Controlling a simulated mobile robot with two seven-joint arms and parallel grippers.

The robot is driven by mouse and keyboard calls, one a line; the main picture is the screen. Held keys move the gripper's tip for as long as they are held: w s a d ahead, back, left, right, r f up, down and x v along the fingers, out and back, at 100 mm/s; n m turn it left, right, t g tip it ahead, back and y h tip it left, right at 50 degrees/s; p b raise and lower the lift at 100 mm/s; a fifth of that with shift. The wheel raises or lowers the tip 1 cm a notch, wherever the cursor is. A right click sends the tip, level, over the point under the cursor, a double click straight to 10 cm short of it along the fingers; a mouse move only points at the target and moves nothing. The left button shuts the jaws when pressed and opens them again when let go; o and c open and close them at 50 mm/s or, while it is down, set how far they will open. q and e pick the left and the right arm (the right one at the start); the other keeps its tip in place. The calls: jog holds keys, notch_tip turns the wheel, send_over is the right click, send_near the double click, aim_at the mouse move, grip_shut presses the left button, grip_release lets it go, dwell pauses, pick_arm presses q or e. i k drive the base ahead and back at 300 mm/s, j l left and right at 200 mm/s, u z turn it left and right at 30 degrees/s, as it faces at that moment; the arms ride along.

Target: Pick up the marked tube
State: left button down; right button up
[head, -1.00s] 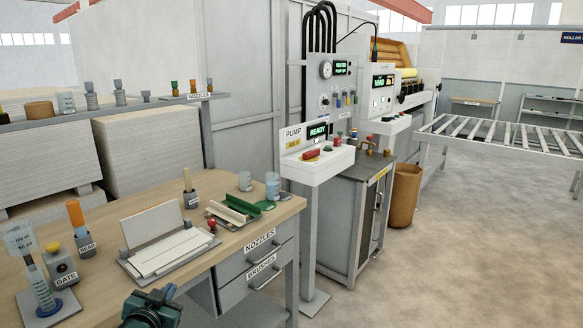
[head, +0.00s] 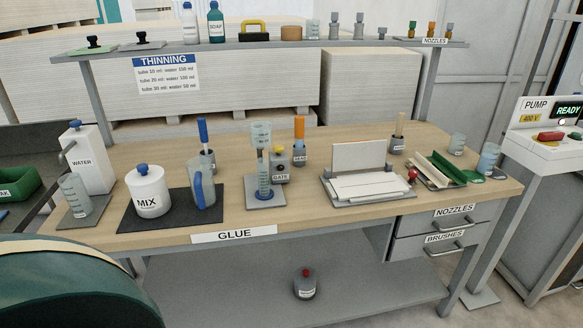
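A clear tube with blue marks (head: 264,175) stands upright on a grey square base with a blue ring, near the middle of the glue table (head: 228,234). A clear cup-like piece (head: 260,136) with small print sits at its top; the print is too small to read here. A clear graduated beaker (head: 75,194) stands at the table's left end. Neither gripper is in view. A large dark green rounded shape, likely part of my own body, fills the lower left corner.
A GATE block (head: 280,167) stands close behind the tube. A tray with white strips (head: 368,188) lies to the right. The table's front edge before the tube is clear.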

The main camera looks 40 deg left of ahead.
aim_at(264, 192)
jog(key=u, duration=0.85)
